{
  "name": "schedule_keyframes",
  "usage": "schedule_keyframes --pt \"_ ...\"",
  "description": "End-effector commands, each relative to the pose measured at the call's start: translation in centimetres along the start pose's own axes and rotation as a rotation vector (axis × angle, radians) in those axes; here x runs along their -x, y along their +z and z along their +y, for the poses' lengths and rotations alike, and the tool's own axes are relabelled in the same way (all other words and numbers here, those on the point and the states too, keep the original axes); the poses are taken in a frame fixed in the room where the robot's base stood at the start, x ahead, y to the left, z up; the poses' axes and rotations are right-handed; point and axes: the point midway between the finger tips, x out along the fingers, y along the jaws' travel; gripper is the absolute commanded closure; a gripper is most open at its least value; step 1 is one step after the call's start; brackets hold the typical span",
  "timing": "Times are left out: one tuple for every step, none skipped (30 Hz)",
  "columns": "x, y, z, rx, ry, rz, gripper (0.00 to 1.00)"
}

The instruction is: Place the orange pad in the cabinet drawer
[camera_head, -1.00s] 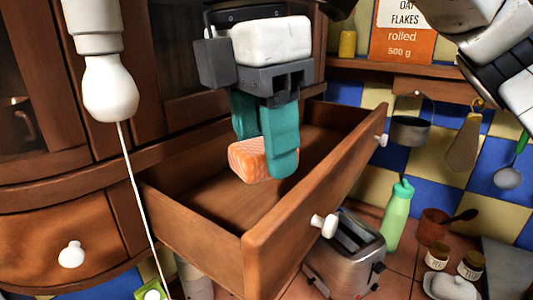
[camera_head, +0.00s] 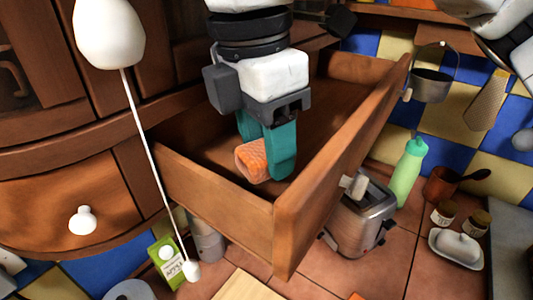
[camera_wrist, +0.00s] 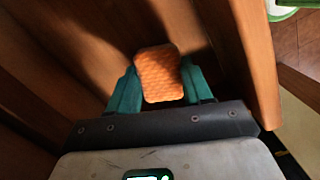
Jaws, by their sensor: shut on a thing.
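The orange pad (camera_head: 251,160) is held between the teal fingers of my gripper (camera_head: 267,162). In the wrist view the pad (camera_wrist: 159,74) sits between the two fingertips of my gripper (camera_wrist: 160,85). The cabinet drawer (camera_head: 222,202) is pulled open, and its wooden wall shows in the wrist view (camera_wrist: 252,50). My gripper points down inside the drawer's opening, with the pad below the level of the upper rims. I cannot tell whether the pad touches the drawer floor. Part of the floor is hidden behind my gripper.
A toaster (camera_head: 358,217) stands on the tiled counter just right of the drawer front. A green bottle (camera_head: 407,170) stands behind it. The drawer's far end looks empty.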

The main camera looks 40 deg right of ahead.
Motion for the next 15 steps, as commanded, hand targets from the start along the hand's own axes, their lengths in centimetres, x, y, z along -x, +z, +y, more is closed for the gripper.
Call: schedule_keyframes --pt "-0.8 -0.1 0.0 0.0 -0.002 -0.001 0.89" --pt "-1.2 -0.1 0.0 0.0 -0.001 -0.001 0.89" --pt "-1.8 -0.2 0.0 0.0 -0.002 -0.002 0.89" --pt "-2.0 -0.2 0.0 0.0 -0.002 -0.002 0.89" --pt "-2.2 -0.2 0.0 0.0 0.0 -0.001 0.89" --pt "-2.4 -0.3 0.0 0.0 0.001 0.0 0.89" --pt "-2.4 -0.3 0.0 0.0 0.001 0.0 0.89" --pt "-2.4 -0.3 0.0 0.0 0.001 0.0 0.89" --pt "-2.4 -0.3 0.0 0.0 0.001 0.001 0.89" --pt "-2.4 -0.3 0.0 0.0 0.001 0.0 0.89" --pt "-2.4 -0.3 0.0 0.0 0.001 0.0 0.89" --pt "-2.4 -0.3 0.0 0.0 0.001 0.0 0.89" --pt "-2.4 -0.3 0.0 0.0 0.0 0.0 0.89" --pt "-2.5 -0.3 0.0 0.0 0.0 0.0 0.89" --pt "-2.6 -0.3 0.0 0.0 0.0 0.001 0.89"
